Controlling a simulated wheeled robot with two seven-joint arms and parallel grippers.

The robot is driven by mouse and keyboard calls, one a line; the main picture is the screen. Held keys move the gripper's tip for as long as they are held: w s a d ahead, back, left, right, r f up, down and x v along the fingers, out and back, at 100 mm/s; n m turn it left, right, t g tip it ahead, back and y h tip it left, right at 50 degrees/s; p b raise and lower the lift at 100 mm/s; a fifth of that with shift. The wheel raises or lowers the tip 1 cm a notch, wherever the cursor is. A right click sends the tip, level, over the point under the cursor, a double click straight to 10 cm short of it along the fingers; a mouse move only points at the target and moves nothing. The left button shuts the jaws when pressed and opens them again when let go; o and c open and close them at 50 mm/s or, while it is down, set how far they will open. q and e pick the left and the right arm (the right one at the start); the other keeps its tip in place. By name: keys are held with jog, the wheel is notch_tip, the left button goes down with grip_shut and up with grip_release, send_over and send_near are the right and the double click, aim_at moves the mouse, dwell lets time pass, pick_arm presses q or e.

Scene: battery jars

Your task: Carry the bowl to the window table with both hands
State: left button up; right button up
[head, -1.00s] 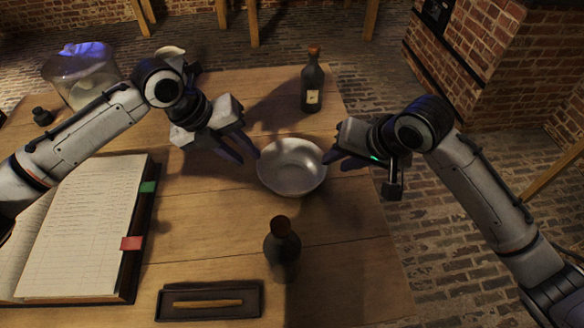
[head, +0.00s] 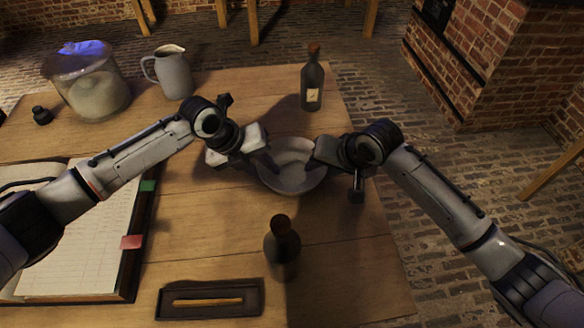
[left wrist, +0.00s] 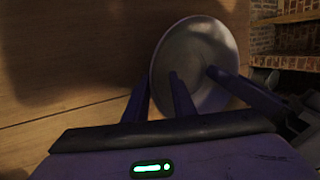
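The pale, shallow bowl (head: 289,184) rests on the wooden table (head: 215,235), between my grippers; it also fills the upper middle of the left wrist view (left wrist: 211,45). My left gripper (head: 267,165) is at the bowl's left rim. In the left wrist view its fingers (left wrist: 160,85) stand apart, one outside the rim and one over the inside. My right gripper (head: 314,165) is at the right rim, with one finger reaching over the inside. Its other finger is hidden, so its opening cannot be told. I cannot identify a window table.
A dark corked bottle (head: 312,84) stands behind the bowl, another (head: 282,246) in front. A tray (head: 210,311) lies at the front, an open book (head: 85,225) left. A jug (head: 173,76) and glass jar (head: 92,92) stand behind.

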pick_arm(q)
jog(key=shift+c, duration=0.3)
pick_arm(e)
jog(key=shift+c, duration=0.4)
pick_arm(q)
grip_shut()
pick_arm(e)
grip_shut()
pick_arm(q)
jog(key=shift+r, duration=0.1)
pick_arm(e)
jog(key=shift+r, duration=0.1)
